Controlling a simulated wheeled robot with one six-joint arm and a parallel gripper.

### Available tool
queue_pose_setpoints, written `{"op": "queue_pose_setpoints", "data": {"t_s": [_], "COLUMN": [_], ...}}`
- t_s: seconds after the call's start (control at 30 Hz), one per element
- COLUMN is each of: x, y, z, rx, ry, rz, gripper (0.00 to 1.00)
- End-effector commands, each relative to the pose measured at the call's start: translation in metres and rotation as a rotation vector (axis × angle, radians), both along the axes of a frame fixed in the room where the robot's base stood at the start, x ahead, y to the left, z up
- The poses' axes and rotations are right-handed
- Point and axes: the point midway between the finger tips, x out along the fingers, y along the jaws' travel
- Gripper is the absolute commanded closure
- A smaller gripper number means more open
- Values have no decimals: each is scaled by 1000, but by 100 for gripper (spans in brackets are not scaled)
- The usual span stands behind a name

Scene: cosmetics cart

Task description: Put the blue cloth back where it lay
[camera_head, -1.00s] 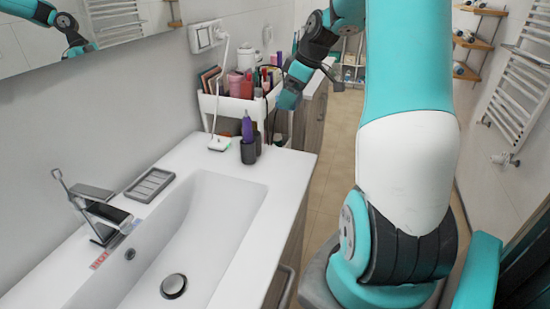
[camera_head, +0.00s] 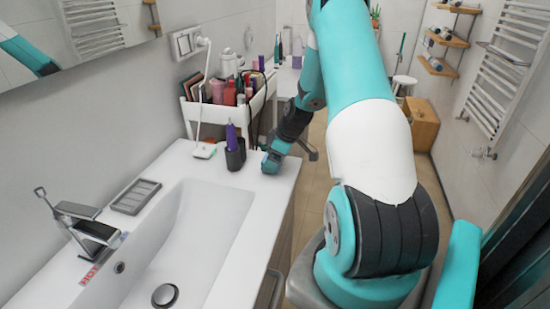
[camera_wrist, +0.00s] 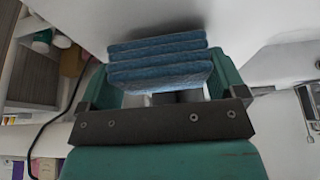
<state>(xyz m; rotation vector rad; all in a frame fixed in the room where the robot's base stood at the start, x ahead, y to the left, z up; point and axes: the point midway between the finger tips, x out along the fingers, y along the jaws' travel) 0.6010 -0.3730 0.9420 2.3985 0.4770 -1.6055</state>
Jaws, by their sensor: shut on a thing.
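The blue cloth (camera_wrist: 160,62) is folded in several layers and sits between the fingers of my gripper (camera_wrist: 162,80) in the wrist view. My gripper is shut on it. In the head view my gripper (camera_head: 272,160) is low at the far right end of the white sink counter (camera_head: 185,165), just right of a dark cup. I cannot make out the cloth apart from the gripper there, nor tell whether it touches the counter.
The dark cup (camera_head: 235,157) holds a purple item. A white cart (camera_head: 205,112) full of cosmetics stands behind it. A soap dish (camera_head: 136,196), a tap (camera_head: 90,226) and the sink basin (camera_head: 190,235) lie nearer. The counter's right strip is clear.

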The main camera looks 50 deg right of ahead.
Motion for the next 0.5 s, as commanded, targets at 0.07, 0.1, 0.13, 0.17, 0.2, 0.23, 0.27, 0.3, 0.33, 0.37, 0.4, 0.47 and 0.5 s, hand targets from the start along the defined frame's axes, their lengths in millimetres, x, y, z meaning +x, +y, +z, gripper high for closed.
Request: {"op": "queue_pose_setpoints", "data": {"t_s": [0.07, 0.1, 0.13, 0.17, 0.2, 0.23, 0.27, 0.3, 0.33, 0.37, 0.4, 0.47, 0.5], "x": [0, 0, 0, 0, 0, 0, 0, 0, 0, 0, 0, 0, 0], "y": [0, 0, 0, 0, 0, 0, 0, 0, 0, 0, 0, 0, 0], "z": [-6, -7, -8, -8, -8, -8, -8, -8, -8, -9, -11, -10, -10], "rx": [0, 0, -1, -1, -1, -1, -1, -1, -1, -1, -1, -1, -1], "ry": [0, 0, 0, 0, 0, 0, 0, 0, 0, 0, 0, 0, 0], "rz": [0, 0, 0, 0, 0, 0, 0, 0, 0, 0, 0, 0, 0], "gripper": [29, 29, 29, 29, 29, 29, 29, 29, 29, 29, 29, 3, 0]}}
